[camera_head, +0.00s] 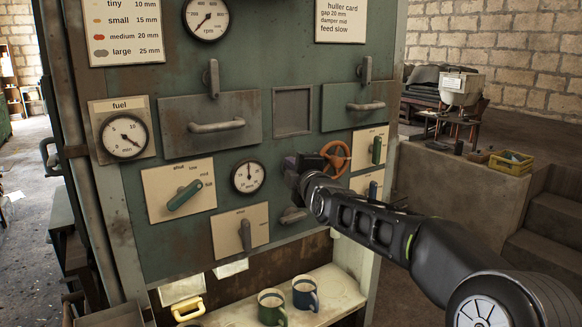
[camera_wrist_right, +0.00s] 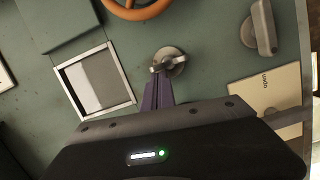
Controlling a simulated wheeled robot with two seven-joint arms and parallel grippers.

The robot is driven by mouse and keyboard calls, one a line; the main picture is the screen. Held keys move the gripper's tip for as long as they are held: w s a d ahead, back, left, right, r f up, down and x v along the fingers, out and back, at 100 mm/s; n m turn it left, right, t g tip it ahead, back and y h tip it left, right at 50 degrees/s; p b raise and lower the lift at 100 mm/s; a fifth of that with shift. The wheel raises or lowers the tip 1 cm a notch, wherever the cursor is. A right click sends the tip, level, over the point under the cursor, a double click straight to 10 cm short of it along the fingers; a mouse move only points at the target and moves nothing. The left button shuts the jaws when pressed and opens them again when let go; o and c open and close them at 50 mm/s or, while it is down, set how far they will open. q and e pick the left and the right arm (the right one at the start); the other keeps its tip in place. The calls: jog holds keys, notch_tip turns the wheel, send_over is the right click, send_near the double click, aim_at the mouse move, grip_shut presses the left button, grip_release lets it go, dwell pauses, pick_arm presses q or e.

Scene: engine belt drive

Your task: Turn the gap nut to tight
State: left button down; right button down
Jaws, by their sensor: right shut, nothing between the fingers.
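In the wrist view, a round metal nut with a raised bar across it (camera_wrist_right: 171,60) sits on the green panel; I take it to be the gap nut. My right gripper (camera_wrist_right: 157,74) has its purple fingers closed together, with their tips at the bar's near end. I cannot tell whether they touch it. In the head view my right gripper (camera_head: 290,164) is in front of the panel, left of the orange wheel, and hides the nut. My left gripper is out of view.
An orange handwheel (camera_head: 335,158) is close to the right gripper. A square frame (camera_head: 293,111) is above it, a gauge (camera_head: 248,176) to its left, and a grey lever (camera_head: 292,216) below. Two mugs (camera_head: 271,308) (camera_head: 305,294) stand on the lower shelf.

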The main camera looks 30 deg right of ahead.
jog(key=shift+d+r+m, duration=0.1)
jog(key=shift+m, duration=0.3)
jog(key=shift+d+r+m+g+y+b, duration=0.1)
jog(key=shift+d+m+g+y+b, duration=0.2)
jog(key=shift+d+m+y+b, duration=1)
jog(key=shift+d+f+m+g+y+b, duration=0.25)
jog(key=shift+m+b, duration=1.3)
jog(key=shift+m, duration=1.55)
jog(key=shift+d+r+m+g+y+b, duration=0.3)
jog(key=shift+d+m+y+b, duration=0.3)
jog(key=shift+m+b, duration=1.2)
jog(key=shift+a+m+p, duration=0.1)
jog(key=shift+m+p, duration=0.3)
jog(key=shift+m, duration=0.1)
